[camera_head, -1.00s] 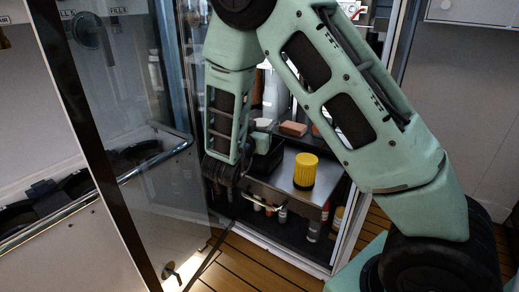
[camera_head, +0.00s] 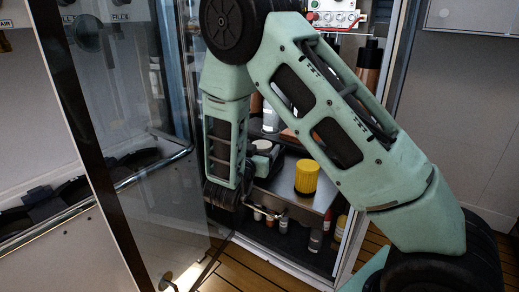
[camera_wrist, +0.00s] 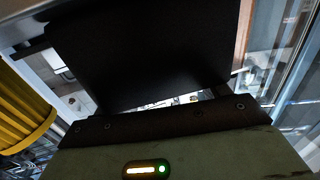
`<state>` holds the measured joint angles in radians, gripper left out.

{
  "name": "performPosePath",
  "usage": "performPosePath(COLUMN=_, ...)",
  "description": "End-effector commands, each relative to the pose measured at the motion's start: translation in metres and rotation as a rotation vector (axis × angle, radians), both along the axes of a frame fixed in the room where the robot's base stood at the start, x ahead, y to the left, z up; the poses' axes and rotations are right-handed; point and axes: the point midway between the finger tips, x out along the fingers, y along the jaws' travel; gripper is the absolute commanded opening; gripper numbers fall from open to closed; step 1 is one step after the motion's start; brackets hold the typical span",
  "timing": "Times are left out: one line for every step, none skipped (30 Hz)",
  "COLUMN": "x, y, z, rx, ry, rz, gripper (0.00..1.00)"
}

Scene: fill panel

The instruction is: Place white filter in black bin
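In the head view a small white round thing (camera_head: 262,146), likely the white filter, shows just right of my lower arm link, above the metal counter. A dark shape (camera_head: 268,166) directly below it may be the black bin, but my arm partly covers that spot. In the wrist view a broad black surface (camera_wrist: 150,55) fills the middle, very close to the camera; I cannot tell whether it is the bin or part of my gripper. No white filter can be made out there. My fingertips cannot be made out clearly in either view, nor whether they hold anything.
A yellow ribbed filter (camera_head: 306,177) stands on the metal counter (camera_head: 290,200) to the right; it also shows at the wrist view's left edge (camera_wrist: 22,112). Several bottles stand below the counter. A glass door (camera_head: 150,200) is at left and the cabinet frame at right.

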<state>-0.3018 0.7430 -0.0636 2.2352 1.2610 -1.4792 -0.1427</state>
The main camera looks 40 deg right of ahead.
Motion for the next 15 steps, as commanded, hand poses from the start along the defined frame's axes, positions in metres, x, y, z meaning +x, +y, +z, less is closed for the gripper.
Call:
performPosePath(x=0.0, y=0.0, z=0.0, rx=0.0, ry=0.0, rz=0.0, gripper=0.74)
performPosePath(x=0.0, y=0.0, z=0.0, rx=0.0, ry=0.0, rz=0.0, gripper=0.74)
performPosePath(x=0.0, y=0.0, z=0.0, rx=0.0, ry=0.0, rz=0.0, gripper=0.74)
performPosePath(x=0.0, y=0.0, z=0.001, rx=0.0, ry=0.0, rz=0.0, gripper=0.74)
performPosePath(x=0.0, y=0.0, z=0.002, rx=0.001, ry=-0.001, rz=0.0, gripper=0.74)
performPosePath(x=-0.001, y=0.002, z=0.002, rx=0.0, ry=0.0, rz=0.001, gripper=0.74)
performPosePath(x=-0.002, y=0.004, z=0.002, rx=0.001, ry=0.001, rz=0.001, gripper=0.74)
performPosePath(x=-0.004, y=0.006, z=0.002, rx=0.0, ry=0.001, rz=0.001, gripper=0.74)
performPosePath(x=-0.006, y=0.011, z=0.002, rx=0.001, ry=0.003, rz=0.003, gripper=0.74)
performPosePath(x=-0.009, y=0.015, z=0.002, rx=0.001, ry=0.003, rz=0.004, gripper=0.74)
performPosePath(x=-0.012, y=0.02, z=0.002, rx=0.001, ry=0.003, rz=0.004, gripper=0.74)
performPosePath(x=-0.016, y=0.026, z=0.003, rx=0.0, ry=0.002, rz=0.005, gripper=0.74)
performPosePath(x=-0.019, y=0.032, z=0.003, rx=0.001, ry=0.003, rz=0.005, gripper=0.74)
performPosePath(x=-0.023, y=0.037, z=0.003, rx=0.001, ry=0.003, rz=0.006, gripper=0.74)
performPosePath(x=-0.028, y=0.045, z=0.003, rx=0.001, ry=0.003, rz=0.005, gripper=0.74)
